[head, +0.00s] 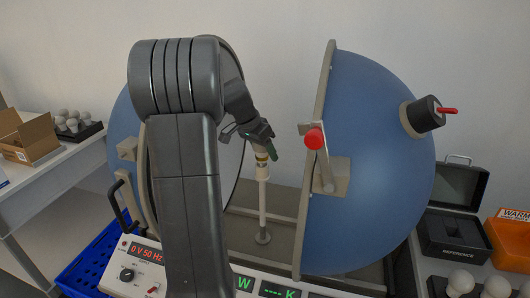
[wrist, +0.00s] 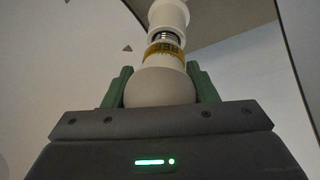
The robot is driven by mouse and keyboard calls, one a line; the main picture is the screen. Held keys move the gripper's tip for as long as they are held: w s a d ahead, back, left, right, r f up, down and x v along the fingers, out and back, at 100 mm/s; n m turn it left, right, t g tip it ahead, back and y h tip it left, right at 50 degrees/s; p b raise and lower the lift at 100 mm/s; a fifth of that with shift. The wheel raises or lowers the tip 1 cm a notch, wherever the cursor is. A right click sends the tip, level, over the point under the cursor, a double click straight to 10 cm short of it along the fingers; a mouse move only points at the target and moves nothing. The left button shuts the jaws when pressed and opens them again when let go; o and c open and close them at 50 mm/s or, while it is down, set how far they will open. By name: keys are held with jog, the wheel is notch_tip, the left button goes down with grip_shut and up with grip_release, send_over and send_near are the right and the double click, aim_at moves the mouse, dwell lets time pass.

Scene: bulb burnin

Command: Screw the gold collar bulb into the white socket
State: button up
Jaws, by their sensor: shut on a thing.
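My gripper (head: 262,140) is shut on the gold collar bulb; in the wrist view its green fingers (wrist: 160,90) grip both sides of the white globe (wrist: 160,87). The yellow-gold collar (wrist: 165,52), with dark lettering, is beyond the globe, and part of the metal thread (wrist: 165,37) shows between it and the white socket (wrist: 168,12). The bulb is lined up with the socket, its cap at the mouth. In the head view the collar (head: 261,157) shows just above the socket (head: 262,174) on its white post.
The blue sphere halves (head: 385,150) stand open around the post, the right one with a red knob (head: 314,138). A control panel (head: 128,275) is in front. Bulbs in a tray (head: 72,124) and a cardboard box (head: 28,138) are left; a REFERENCE case (head: 455,230) and orange bin (head: 510,240) are right.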

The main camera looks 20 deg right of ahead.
jog(key=m, duration=0.1)
jog(key=m+g, duration=0.1)
jog(key=m, duration=0.1)
jog(key=shift+s+a+m+g+p, duration=0.1)
jog(key=shift+a+m+g+p, duration=0.05)
jog(key=shift+m+g+p, duration=0.2)
jog(key=m+g+p, duration=0.1)
jog(key=m, duration=0.1)
jog(key=m+y+p, duration=0.1)
jog(key=m, duration=0.2)
jog(key=shift+s+r+g, duration=0.1)
jog(key=shift+s+g, duration=0.05)
jog(key=shift+g, duration=0.2)
jog(key=m+g+y+p, duration=0.1)
jog(key=m+p, duration=0.1)
jog(key=m, duration=0.1)
jog(key=shift+s+a+m, duration=0.1)
jog(key=shift+s+m, duration=0.05)
jog(key=shift+m, duration=0.2)
jog(key=shift+a+m+y+p, duration=0.1)
jog(key=shift+m+y+p, duration=0.3)
jog(key=shift+m, duration=0.6)
jog(key=o, duration=0.9)
jog(key=shift+c, duration=0.2)
jog(key=shift+s, duration=0.1)
